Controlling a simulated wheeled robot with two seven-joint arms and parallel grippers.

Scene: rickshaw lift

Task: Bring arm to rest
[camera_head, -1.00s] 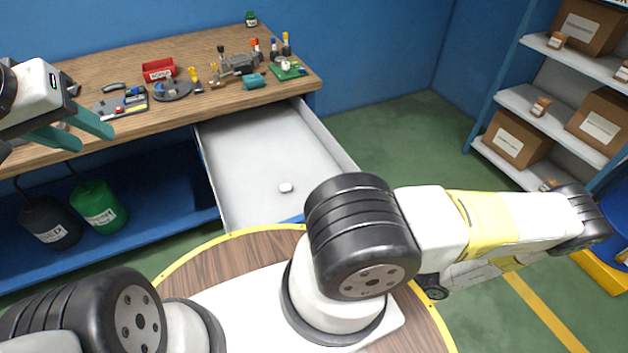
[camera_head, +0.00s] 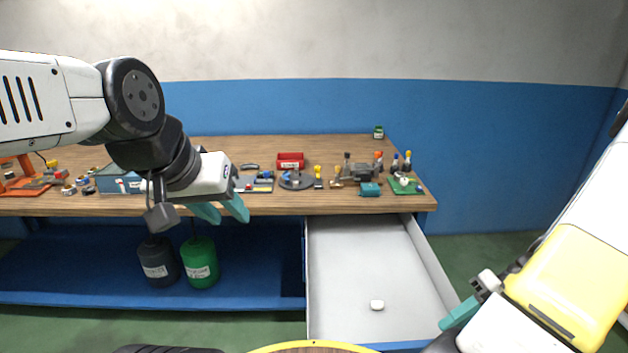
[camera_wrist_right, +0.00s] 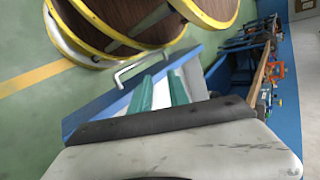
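My left gripper (camera_head: 222,210) hangs in front of the workbench's front edge in the head view, its teal fingers apart and pointing down, with nothing between them. My right gripper (camera_head: 460,314) is at the lower right, beside the front right corner of the open drawer (camera_head: 365,260); one teal finger shows there. In the right wrist view, both teal fingers of the right gripper (camera_wrist_right: 160,91) are apart, with no held object visible, close to the drawer front and its handle (camera_wrist_right: 128,72). I cannot tell whether they touch the drawer.
The wooden workbench (camera_head: 280,206) carries a red bin (camera_head: 290,160), a teal block (camera_head: 370,189) and several small parts. Black (camera_head: 158,263) and green (camera_head: 199,262) containers stand on the blue shelf below. Green floor is clear right of the drawer.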

